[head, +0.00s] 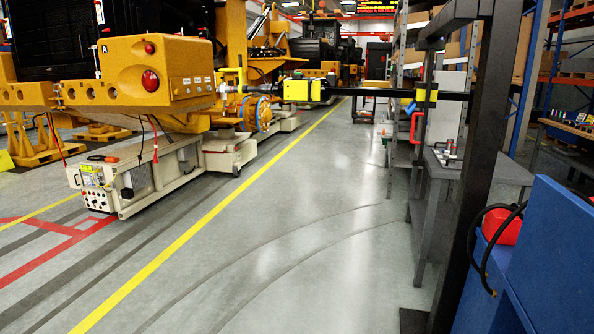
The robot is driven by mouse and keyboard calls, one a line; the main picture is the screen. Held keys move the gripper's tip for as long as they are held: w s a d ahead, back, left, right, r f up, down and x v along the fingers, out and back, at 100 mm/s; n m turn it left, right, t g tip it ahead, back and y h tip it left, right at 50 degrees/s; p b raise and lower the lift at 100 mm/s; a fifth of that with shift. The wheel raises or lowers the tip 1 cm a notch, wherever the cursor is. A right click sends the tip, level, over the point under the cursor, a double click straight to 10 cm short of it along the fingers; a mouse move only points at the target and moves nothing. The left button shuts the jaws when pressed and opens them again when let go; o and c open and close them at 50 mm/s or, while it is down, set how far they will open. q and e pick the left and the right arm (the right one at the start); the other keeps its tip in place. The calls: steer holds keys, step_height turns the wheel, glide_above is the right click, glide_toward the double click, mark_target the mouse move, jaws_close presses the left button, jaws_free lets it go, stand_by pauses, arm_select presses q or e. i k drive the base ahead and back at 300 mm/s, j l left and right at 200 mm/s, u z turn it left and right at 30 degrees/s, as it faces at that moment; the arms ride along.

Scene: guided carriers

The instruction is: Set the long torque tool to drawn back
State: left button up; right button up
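The long torque tool (365,92) is a level black bar that spans the aisle. It has a yellow body (300,90) toward its left end and a yellow block (426,95) toward its right end. A red handle (415,127) shows just below the right yellow block. The tool's right end reaches a dark upright frame (482,150). Neither of my grippers is in view.
A yellow machine (165,75) stands at the left on a low cream carrier (150,175). A grey workbench (440,165) is behind the dark frame. A blue cabinet (550,265) with a red object and black hose fills the lower right. The grey floor between is clear.

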mark_target(298, 88)
steer(key=i, duration=1.95)
steer(key=j+u, duration=0.05)
steer(key=j, duration=0.05)
